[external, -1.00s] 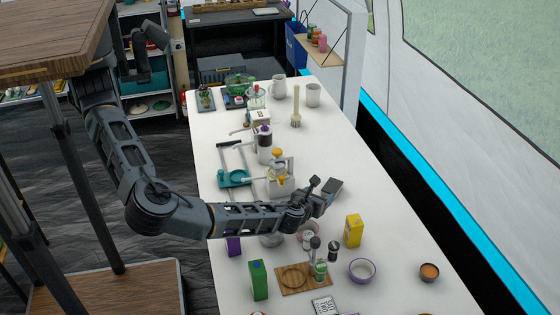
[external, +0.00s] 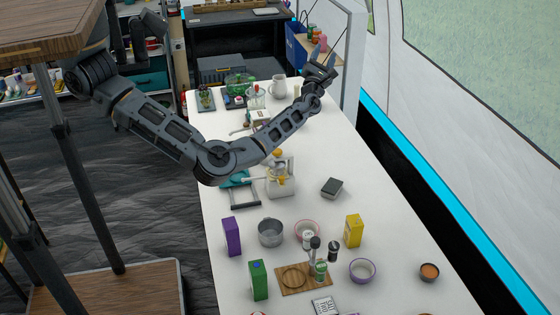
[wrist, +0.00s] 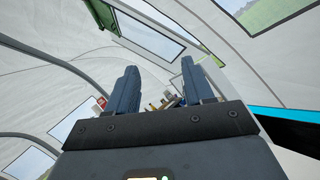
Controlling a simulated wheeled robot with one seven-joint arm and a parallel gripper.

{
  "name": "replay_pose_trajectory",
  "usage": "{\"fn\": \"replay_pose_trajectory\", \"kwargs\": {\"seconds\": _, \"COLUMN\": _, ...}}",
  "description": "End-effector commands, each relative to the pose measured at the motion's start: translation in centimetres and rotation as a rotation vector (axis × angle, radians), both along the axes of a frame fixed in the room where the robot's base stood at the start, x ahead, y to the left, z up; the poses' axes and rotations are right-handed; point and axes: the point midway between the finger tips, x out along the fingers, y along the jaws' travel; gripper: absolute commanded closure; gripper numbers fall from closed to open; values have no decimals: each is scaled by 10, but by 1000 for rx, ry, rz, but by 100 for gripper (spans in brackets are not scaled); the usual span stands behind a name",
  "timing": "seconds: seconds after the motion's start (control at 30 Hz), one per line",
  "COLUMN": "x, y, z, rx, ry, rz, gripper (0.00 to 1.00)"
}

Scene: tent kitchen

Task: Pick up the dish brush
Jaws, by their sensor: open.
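The dish brush (external: 297,91) stands at the far end of the white table in the external view. Only the upper part of its pale handle shows; my wrist and forearm hide the rest. My gripper (external: 325,56) is raised above the far right part of the table, up and to the right of the brush in the picture. Its fingers point upward and are apart, with nothing between them. In the wrist view my gripper (wrist: 160,78) is open too, and the brush cannot be made out there.
A white pitcher (external: 278,86) stands left of the brush. A pale machine (external: 281,178) stands mid-table, below my forearm in the picture. A dark box (external: 332,188) lies on the right, with clear table around it.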

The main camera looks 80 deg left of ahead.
Motion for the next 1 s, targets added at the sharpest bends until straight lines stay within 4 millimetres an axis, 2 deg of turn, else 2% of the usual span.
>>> {"fn": "replay_pose_trajectory", "kwargs": {"seconds": 0.03, "x": -1, "y": 25, "z": 26, "rx": 108, "ry": 28, "rz": 38, "gripper": 48}}
{"fn": "replay_pose_trajectory", "kwargs": {"seconds": 0.1, "x": -2, "y": 48, "z": 54, "rx": 255, "ry": 74, "rz": 83, "gripper": 48}}
{"fn": "replay_pose_trajectory", "kwargs": {"seconds": 0.2, "x": -4, "y": 74, "z": 84, "rx": 461, "ry": 154, "rz": 147, "gripper": 48}}
{"fn": "replay_pose_trajectory", "kwargs": {"seconds": 0.3, "x": -4, "y": 94, "z": 101, "rx": 660, "ry": 254, "rz": 208, "gripper": 48}}
{"fn": "replay_pose_trajectory", "kwargs": {"seconds": 0.47, "x": -4, "y": 118, "z": 101, "rx": 959, "ry": 442, "rz": 291, "gripper": 48}}
{"fn": "replay_pose_trajectory", "kwargs": {"seconds": 0.57, "x": -5, "y": 132, "z": 84, "rx": 1133, "ry": 573, "rz": 329, "gripper": 48}}
{"fn": "replay_pose_trajectory", "kwargs": {"seconds": 0.67, "x": -7, "y": 144, "z": 55, "rx": 1297, "ry": 711, "rz": 352, "gripper": 48}}
{"fn": "replay_pose_trajectory", "kwargs": {"seconds": 0.87, "x": -24, "y": 166, "z": -28, "rx": 1593, "ry": 992, "rz": 349, "gripper": 48}}
{"fn": "replay_pose_trajectory", "kwargs": {"seconds": 1.0, "x": -47, "y": 175, "z": -97, "rx": 1770, "ry": 1170, "rz": 306, "gripper": 48}}
